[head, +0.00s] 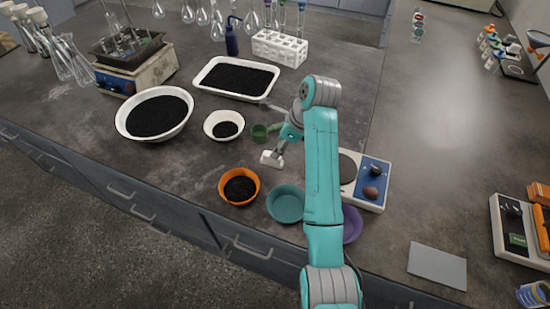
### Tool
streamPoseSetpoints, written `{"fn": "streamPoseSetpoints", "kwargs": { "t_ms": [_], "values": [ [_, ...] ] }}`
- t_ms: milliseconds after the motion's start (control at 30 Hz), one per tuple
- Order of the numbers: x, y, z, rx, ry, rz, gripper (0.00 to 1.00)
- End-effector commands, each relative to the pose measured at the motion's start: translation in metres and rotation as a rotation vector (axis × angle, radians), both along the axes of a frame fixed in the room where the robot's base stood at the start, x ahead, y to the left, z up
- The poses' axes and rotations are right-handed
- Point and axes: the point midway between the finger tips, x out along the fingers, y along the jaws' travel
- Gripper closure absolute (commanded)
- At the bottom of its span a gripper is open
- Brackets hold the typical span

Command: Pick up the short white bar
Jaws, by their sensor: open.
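A short white bar (272,158) lies on the dark grey bench top, left of my arm and above the orange bowl in the head view. My gripper (279,149) is open and reaches down close to the bar's upper right side. I cannot tell whether the fingers touch the bar or straddle it. The bar's upper right edge is partly hidden by the gripper.
A green cup (260,133) stands just left of my gripper. An orange bowl (251,200) of dark grains and a teal bowl (286,206) are close below. A white bowl (209,122) is to the left. A hotplate (373,181) is right of my arm.

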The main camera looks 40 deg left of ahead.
Motion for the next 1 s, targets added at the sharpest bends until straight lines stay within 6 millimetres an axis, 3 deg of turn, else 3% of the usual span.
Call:
{"fn": "streamPoseSetpoints", "kwargs": {
  "t_ms": [267, 600, 900, 933, 1000],
  "values": [
    [-0.003, 0.007, -0.020, -0.001, -0.001, -0.001, 0.44],
    [-0.008, 0.020, -0.059, -0.001, -0.001, -0.001, 0.44],
    [-0.008, 0.023, -0.064, 0.001, -0.003, -0.001, 0.44],
    [-0.008, 0.023, -0.064, 0.001, -0.003, -0.001, 0.46],
    [-0.008, 0.023, -0.064, 0.001, -0.002, -0.002, 0.64]
  ]
}}
